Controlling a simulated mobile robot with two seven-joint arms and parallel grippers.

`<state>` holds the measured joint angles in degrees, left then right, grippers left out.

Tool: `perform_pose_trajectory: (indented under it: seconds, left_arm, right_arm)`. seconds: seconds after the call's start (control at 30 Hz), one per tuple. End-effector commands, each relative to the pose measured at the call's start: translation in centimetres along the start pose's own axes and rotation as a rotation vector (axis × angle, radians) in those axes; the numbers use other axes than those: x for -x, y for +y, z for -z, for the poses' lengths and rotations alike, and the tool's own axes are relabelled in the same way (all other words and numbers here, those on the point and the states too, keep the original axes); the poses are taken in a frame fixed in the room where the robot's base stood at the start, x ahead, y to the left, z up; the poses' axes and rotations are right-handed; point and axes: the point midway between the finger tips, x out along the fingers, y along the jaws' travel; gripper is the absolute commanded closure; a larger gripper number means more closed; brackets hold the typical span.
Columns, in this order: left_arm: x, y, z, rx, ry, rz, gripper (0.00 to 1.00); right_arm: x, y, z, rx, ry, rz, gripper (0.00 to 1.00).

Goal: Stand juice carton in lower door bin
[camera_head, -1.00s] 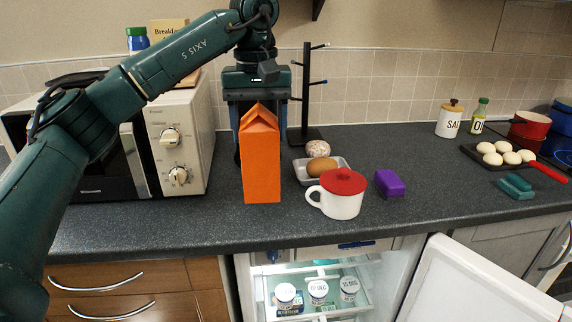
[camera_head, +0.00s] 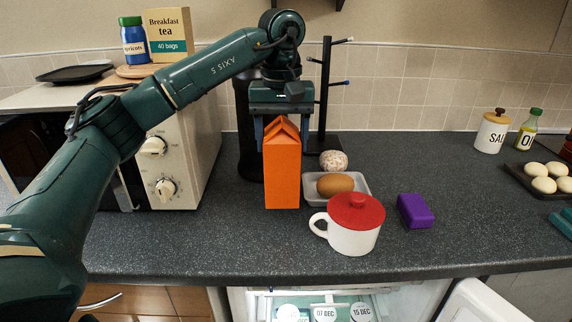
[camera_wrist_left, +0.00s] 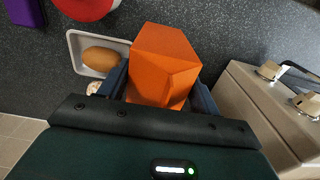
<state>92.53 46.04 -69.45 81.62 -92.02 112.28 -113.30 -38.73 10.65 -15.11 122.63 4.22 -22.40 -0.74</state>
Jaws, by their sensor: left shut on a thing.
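The juice carton (camera_head: 283,172) is orange with a gabled top and stands upright at the counter, left of the egg tray. My left gripper (camera_head: 281,130) comes down from above and behind and is shut on the carton's upper part. In the left wrist view the carton (camera_wrist_left: 163,62) sits between the two blue fingers. The fridge (camera_head: 340,303) is open below the counter, with its shelf of lidded tubs partly in view. Its white door (camera_head: 480,303) shows only at the bottom edge, and the lower door bin is not visible. My right gripper is not in view.
A red-lidded white mug (camera_head: 352,226) stands in front, a purple block (camera_head: 415,211) beyond. The microwave (camera_head: 178,160) is left; a black mug tree (camera_head: 325,95) stands behind.

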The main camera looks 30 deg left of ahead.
Motion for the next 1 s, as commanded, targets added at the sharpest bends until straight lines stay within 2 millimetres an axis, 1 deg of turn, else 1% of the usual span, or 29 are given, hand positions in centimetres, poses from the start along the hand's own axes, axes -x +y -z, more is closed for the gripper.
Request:
perform_pose_trajectory:
  seconds: [0.1, 0.27, 0.4, 0.5, 0.73, 0.87, 0.9, 1.0]
  left_arm:
    - [-0.9, 0.0, 0.0, 0.0, 0.003, -0.004, 1.0]
    - [-2.0, 0.0, 0.0, 0.001, 0.003, -0.004, 1.0]
    - [-3.9, 0.0, 0.0, 0.0, 0.002, -0.002, 1.0]
    - [-4.9, 0.0, 0.0, 0.0, 0.003, -0.004, 1.0]
    - [-4.9, 0.1, 0.0, 0.0, 0.004, -0.005, 1.0]
    - [-5.3, 0.1, 0.0, 0.0, 0.004, -0.005, 1.0]
    - [-5.4, 0.0, -0.1, -0.001, 0.002, -0.002, 0.34]
    - [-5.3, 0.0, -0.1, -0.001, 0.001, -0.002, 0.26]
  right_arm:
    - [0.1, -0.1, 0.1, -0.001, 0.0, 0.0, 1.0]
    - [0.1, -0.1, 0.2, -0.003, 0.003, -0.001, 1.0]
    - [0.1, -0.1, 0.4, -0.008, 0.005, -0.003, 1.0]
    - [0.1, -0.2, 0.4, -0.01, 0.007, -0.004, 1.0]
    - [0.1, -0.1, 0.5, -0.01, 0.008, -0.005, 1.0]
    - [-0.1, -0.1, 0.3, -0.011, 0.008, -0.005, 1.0]
    - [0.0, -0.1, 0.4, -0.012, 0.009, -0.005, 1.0]
    - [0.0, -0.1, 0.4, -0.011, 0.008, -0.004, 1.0]
